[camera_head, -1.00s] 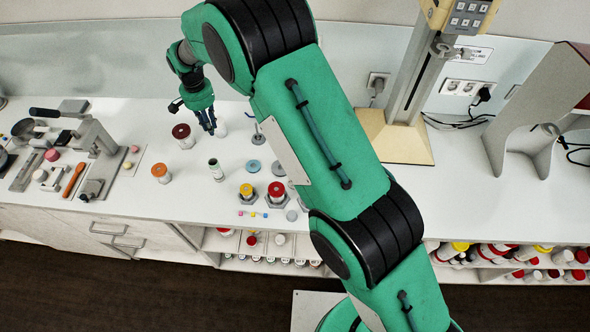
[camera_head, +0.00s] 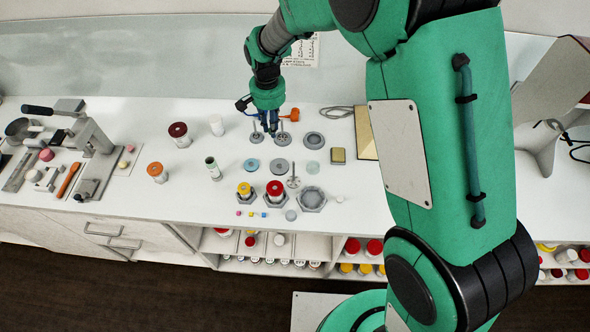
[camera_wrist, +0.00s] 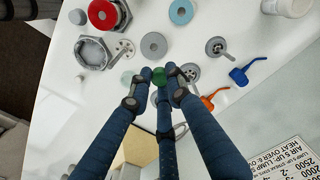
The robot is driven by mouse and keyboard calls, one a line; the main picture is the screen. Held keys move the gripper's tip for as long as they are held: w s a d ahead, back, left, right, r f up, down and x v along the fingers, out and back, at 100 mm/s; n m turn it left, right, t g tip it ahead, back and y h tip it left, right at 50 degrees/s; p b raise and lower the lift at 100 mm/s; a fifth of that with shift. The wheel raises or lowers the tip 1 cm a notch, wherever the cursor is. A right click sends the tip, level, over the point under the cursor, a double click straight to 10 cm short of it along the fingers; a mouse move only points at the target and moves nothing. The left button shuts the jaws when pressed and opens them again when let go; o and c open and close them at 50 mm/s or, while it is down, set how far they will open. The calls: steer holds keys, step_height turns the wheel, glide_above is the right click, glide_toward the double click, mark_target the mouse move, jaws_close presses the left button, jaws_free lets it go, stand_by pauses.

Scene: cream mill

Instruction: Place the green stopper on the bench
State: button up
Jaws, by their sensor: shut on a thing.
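My gripper (camera_head: 271,130) hangs over the back middle of the white bench (camera_head: 365,205) in the head view. In the wrist view its fingers (camera_wrist: 157,80) are closed together around a small green stopper (camera_wrist: 159,76), of which only a part shows between the fingertips. The stopper is too small to make out in the head view. The bench surface (camera_wrist: 205,25) lies beyond the fingertips in the wrist view. I cannot tell whether the stopper touches it.
Near the gripper are metal stemmed pieces (camera_head: 256,138), a blue disc (camera_head: 252,165), grey discs (camera_head: 314,139), a brass block (camera_head: 338,155) and an orange-headed tool (camera_head: 293,115). Jars (camera_head: 179,134) stand to the left. The bench front right of the hexagonal dish (camera_head: 311,199) is mostly clear.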

steer(key=s+d+f+m+b, duration=0.1)
steer(key=s+d+f+b, duration=0.1)
steer(key=s+d, duration=1.05)
steer(key=s+d+f+b, duration=0.25)
steer(key=s+d, duration=0.75)
steer(key=d, duration=0.5)
steer(key=f, duration=0.9)
steer(key=shift+a+f+p, duration=0.2)
steer(key=shift+f+p, duration=0.05)
steer(key=shift+p, duration=0.1)
glide_above(339, 184)
steer(key=shift+f, duration=0.75)
steer(key=shift+s+f, duration=0.1)
steer(key=shift+f+b, duration=0.4)
steer(key=shift+f, duration=1.25)
steer(key=shift+f, duration=0.2)
